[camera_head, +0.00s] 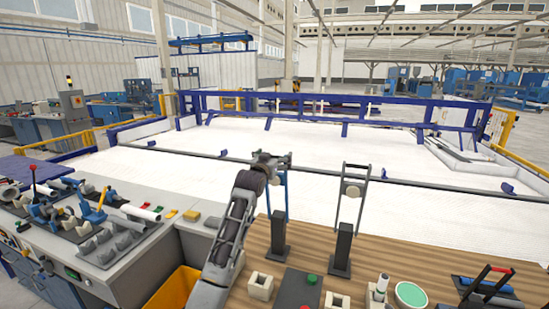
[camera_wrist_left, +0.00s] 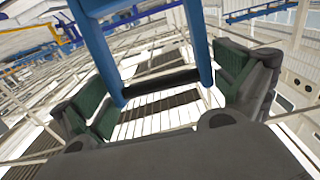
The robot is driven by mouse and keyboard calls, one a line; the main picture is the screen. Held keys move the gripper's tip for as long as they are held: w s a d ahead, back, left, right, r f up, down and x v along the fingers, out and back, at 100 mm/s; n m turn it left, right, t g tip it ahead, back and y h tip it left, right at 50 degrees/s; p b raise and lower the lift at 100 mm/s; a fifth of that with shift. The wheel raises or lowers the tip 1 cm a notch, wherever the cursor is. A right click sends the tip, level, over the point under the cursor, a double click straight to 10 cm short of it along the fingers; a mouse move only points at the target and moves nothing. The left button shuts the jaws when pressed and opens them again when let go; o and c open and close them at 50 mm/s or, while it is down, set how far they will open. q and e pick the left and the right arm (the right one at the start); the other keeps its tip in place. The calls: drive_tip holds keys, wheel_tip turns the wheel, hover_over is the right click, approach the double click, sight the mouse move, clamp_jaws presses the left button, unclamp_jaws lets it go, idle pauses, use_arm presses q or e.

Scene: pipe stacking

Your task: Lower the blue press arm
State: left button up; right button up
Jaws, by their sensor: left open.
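The blue press arm (camera_head: 287,192) stands raised above a black post (camera_head: 278,236) on the wooden table. My left gripper (camera_head: 282,160) is at its top end. In the left wrist view, the blue press arm (camera_wrist_left: 206,45) shows as two blue bars joined by a black crossbar (camera_wrist_left: 160,82). The crossbar lies between the spread fingers of my left gripper (camera_wrist_left: 165,95). The fingers are open, with a gap on each side of the bars. Part of the arm's top is hidden behind my gripper in the head view. My right gripper does not show.
A grey raised press arm (camera_head: 367,190) on another black post (camera_head: 342,250) stands to the right. A box with a green button (camera_head: 311,280), pale blocks (camera_head: 260,286) and a green disc (camera_head: 410,294) lie in front. A bench with pipes (camera_head: 140,212) is at left.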

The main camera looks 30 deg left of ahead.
use_arm(q)
drive_tip(key=c, duration=1.2)
drive_tip(key=shift+c, duration=0.2)
drive_tip(key=shift+s, duration=0.15)
